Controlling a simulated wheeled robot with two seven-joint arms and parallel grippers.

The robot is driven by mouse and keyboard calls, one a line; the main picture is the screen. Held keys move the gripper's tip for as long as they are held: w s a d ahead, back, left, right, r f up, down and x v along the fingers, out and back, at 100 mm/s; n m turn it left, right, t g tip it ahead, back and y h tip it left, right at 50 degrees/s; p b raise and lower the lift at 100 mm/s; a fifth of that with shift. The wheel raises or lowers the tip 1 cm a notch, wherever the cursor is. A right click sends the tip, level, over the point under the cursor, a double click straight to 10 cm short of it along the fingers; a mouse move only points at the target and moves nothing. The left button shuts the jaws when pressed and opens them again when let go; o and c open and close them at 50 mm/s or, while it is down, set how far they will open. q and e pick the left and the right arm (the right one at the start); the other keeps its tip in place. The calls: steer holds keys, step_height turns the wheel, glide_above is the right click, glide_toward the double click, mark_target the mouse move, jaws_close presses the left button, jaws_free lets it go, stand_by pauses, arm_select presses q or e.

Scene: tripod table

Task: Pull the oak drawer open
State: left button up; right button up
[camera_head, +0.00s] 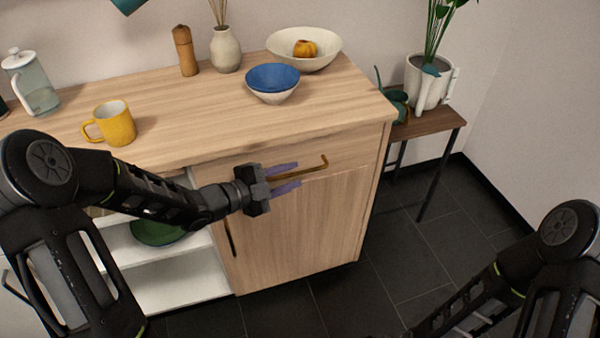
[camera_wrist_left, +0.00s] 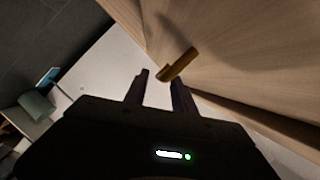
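The oak drawer (camera_head: 345,158) is a wide, shallow front under the cabinet's top and looks closed. Its brass bar handle (camera_head: 313,167) also shows in the left wrist view (camera_wrist_left: 180,64). My left gripper (camera_head: 290,177) is in front of the drawer, at the left part of the handle. Its two fingers are apart. In the head view, the handle lies between them. In the left wrist view (camera_wrist_left: 160,76), the handle's end shows just beyond the fingertips, and I cannot tell whether they touch. My right gripper is out of view; only my right arm shows at lower right.
A cupboard door (camera_head: 300,235) is below the drawer, with open white shelves (camera_head: 175,283) to its left. On the top stand a yellow mug (camera_head: 117,128), a blue bowl (camera_head: 272,84) and a cream bowl (camera_head: 325,51). A side table (camera_head: 435,122) stands at right.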

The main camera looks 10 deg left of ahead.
mark_target(295, 174)
arm_select(q)
steer(key=shift+x, duration=1.7)
steer(key=shift+c, duration=0.3)
jaws_close()
